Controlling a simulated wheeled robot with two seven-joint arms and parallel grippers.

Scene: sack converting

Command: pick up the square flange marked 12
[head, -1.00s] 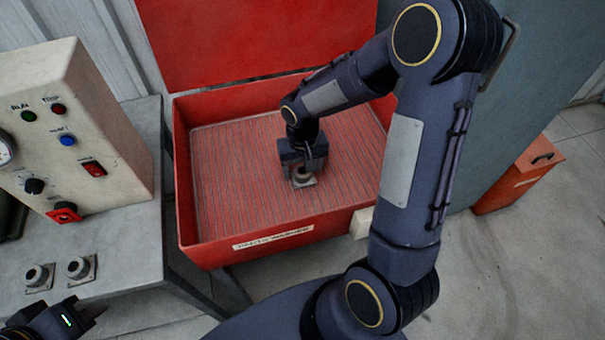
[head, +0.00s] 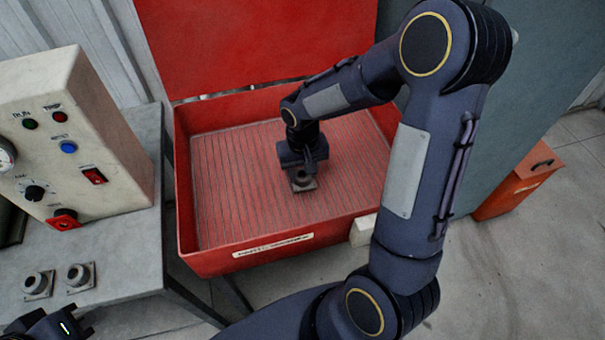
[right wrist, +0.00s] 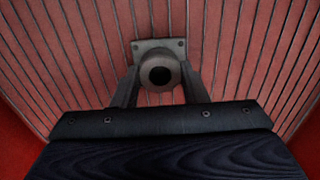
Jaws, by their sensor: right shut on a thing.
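A grey square flange (head: 301,180) with a round hub and a dark bore is in the red parts washer, on or just above its ribbed floor. My right gripper (head: 300,173) reaches down over it, shut on the flange. In the right wrist view the flange (right wrist: 160,70) sits between the two fingers (right wrist: 160,88), which clasp the hub's sides. No number can be read on it. Two similar square flanges, one (head: 38,284) left of the other (head: 79,276), stand on the grey bench. My left gripper (head: 75,330) is only partly seen at the bottom left corner.
The parts washer (head: 275,248) has raised walls and an open lid (head: 255,45) behind it. A control box (head: 75,140) stands on the grey bench (head: 125,240) at left. A red box (head: 518,183) stands on the floor at right. Much of the washer floor is clear.

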